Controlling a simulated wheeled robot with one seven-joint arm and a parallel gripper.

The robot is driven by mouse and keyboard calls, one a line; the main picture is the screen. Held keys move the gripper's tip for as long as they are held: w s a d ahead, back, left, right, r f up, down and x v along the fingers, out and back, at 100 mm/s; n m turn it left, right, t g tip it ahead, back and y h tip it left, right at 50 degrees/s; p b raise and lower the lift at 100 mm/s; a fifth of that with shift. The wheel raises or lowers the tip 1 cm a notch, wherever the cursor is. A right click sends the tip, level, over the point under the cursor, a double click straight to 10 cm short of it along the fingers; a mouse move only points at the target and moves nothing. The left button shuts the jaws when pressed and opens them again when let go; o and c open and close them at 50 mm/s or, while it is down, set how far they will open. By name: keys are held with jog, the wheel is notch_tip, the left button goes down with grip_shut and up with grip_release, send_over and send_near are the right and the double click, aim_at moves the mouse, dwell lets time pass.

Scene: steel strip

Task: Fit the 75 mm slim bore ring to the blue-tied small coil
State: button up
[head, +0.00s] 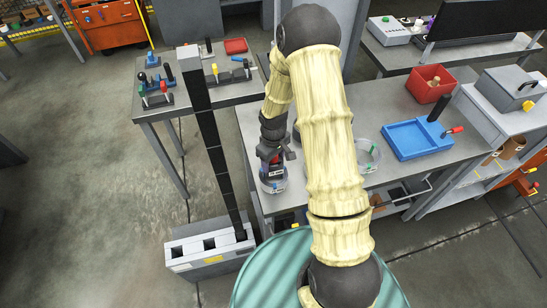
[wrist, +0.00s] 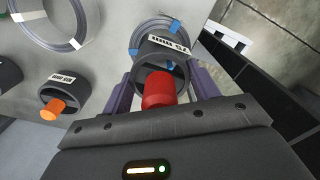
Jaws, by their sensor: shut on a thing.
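My gripper (wrist: 160,88) is shut on a dark ring with a red knob (wrist: 158,90) and a white label that seems to start with 75. The blue-tied small coil (wrist: 150,30) is a grey wound hoop with blue ties, directly beyond the ring in the wrist view. The ring overlaps the coil's opening there; I cannot tell how far it sits inside. In the head view my gripper (head: 270,157) points down over the coil (head: 273,186) at the bench's front left corner. My gripper hides most of the ring there.
Another dark ring with an orange knob (wrist: 52,108) stands left of the held one, near a larger coil (wrist: 72,43). A green-tied coil (head: 370,164), blue tray (head: 418,140) and red bin (head: 431,84) are on the bench to the right. The bench edge is close.

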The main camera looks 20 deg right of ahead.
aim_at(274, 166)
jog(key=shift+f+b, duration=0.4)
jog(key=shift+f, duration=0.45)
dwell(0.8)
jog(key=shift+f+b, duration=0.7)
jog(key=shift+f, duration=0.15)
dwell(0.4)
jog(key=shift+s+f, duration=0.15)
jog(key=shift+f, duration=0.05)
jog(key=shift+f+b, duration=0.3)
jog(key=shift+b, duration=0.1)
jog(key=shift+f+b, duration=0.85)
jog(key=shift+f, duration=0.2)
jog(key=o, duration=1.1)
jog(key=shift+o, duration=0.2)
jog(key=shift+r, duration=0.15)
